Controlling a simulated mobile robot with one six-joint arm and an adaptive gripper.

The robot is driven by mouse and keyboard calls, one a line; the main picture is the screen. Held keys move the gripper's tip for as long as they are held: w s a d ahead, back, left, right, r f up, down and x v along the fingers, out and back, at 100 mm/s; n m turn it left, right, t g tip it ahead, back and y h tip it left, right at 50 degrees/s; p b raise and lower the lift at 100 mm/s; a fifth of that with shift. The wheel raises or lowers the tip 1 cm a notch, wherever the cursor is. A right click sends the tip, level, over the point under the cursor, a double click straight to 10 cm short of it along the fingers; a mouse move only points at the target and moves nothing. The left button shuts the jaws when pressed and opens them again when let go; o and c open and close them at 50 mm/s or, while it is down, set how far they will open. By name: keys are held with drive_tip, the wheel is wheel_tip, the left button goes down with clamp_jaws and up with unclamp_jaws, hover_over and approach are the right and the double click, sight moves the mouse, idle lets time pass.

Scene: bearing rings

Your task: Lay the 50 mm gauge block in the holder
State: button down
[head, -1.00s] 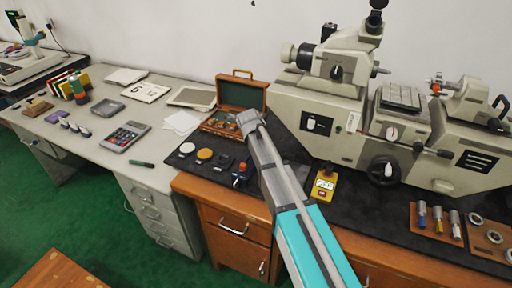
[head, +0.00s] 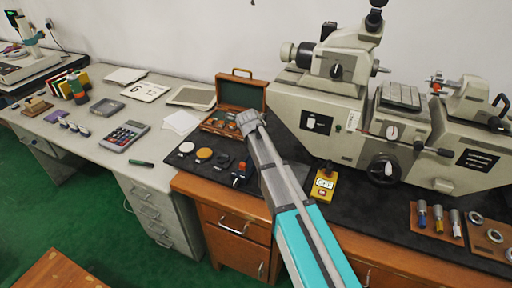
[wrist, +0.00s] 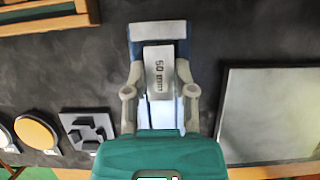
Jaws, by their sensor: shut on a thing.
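The 50 mm gauge block (wrist: 158,65) is a pale grey bar with its size marked on top. In the wrist view it lies between the two fingers of my gripper (wrist: 159,91), which is shut on it. A blue piece with a grey bar across its far end, seemingly the holder (wrist: 158,30), shows behind and beside the block. I cannot tell whether the block touches it. In the head view my gripper (head: 248,120) is over the dark bench mat near the open wooden case (head: 240,94), and hides the block.
A flat grey panel (wrist: 270,115) lies to the right. The large measuring machine (head: 318,120) stands right of my arm. A yellow box (head: 323,184) sits nearby.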

drive_tip(key=shift+f, duration=0.1)
drive_tip(key=shift+c, duration=1.8)
unclamp_jaws()
drive_tip(key=shift+r+p, duration=4.25)
drive_tip(key=shift+s+d, duration=0.1)
drive_tip(key=shift+s, duration=0.05)
